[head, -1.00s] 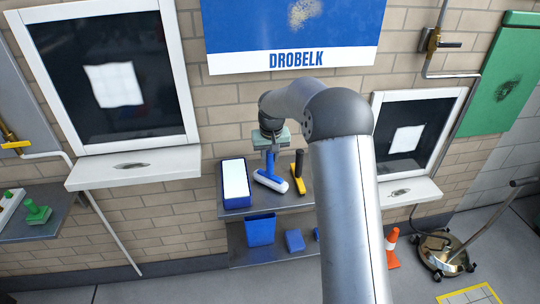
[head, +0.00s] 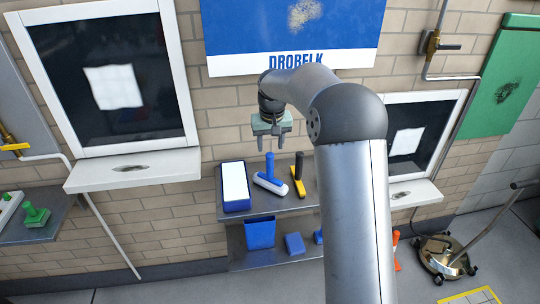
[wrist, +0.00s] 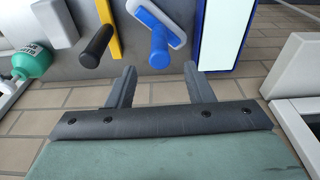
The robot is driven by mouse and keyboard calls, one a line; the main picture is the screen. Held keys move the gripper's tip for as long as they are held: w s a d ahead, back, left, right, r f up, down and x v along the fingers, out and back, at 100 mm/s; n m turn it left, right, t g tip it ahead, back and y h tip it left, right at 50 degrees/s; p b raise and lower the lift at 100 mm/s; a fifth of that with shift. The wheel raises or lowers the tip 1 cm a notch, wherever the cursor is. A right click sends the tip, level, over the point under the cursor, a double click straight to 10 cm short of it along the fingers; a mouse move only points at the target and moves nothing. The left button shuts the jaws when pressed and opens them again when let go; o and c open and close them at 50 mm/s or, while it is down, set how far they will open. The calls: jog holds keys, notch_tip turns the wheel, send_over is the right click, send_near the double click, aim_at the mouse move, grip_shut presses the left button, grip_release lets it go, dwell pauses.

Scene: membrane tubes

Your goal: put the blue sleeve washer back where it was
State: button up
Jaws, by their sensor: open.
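The blue sleeve washer (head: 268,184), with a white sleeve head and a blue handle, lies on the upper grey shelf (head: 290,203), its handle pointing up. It stands between a blue tray with a white top and a yellow squeegee. It also shows at the top of the wrist view (wrist: 160,40). My gripper (head: 276,152) is open and empty, just above the handle in the head view. In the wrist view my gripper (wrist: 160,78) has its two fingers apart, with the handle's end beyond them and no contact visible.
The blue tray (head: 235,190) is left of the washer and the black-handled yellow squeegee (head: 298,177) is right. A blue bucket (head: 260,232) and a blue block (head: 294,243) sit on the lower shelf. A window sill (head: 130,170) juts out at left.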

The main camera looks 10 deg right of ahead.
notch_tip(320, 180, up, 5)
jog(key=s+a, duration=0.1)
jog(key=s, duration=1.7)
jog(key=s+f, duration=0.3)
jog(key=s, duration=0.8)
jog(key=s+f+g, duration=0.1)
jog(key=s+f, duration=0.2)
jog(key=s, duration=0.8)
jog(key=shift+f, duration=0.3)
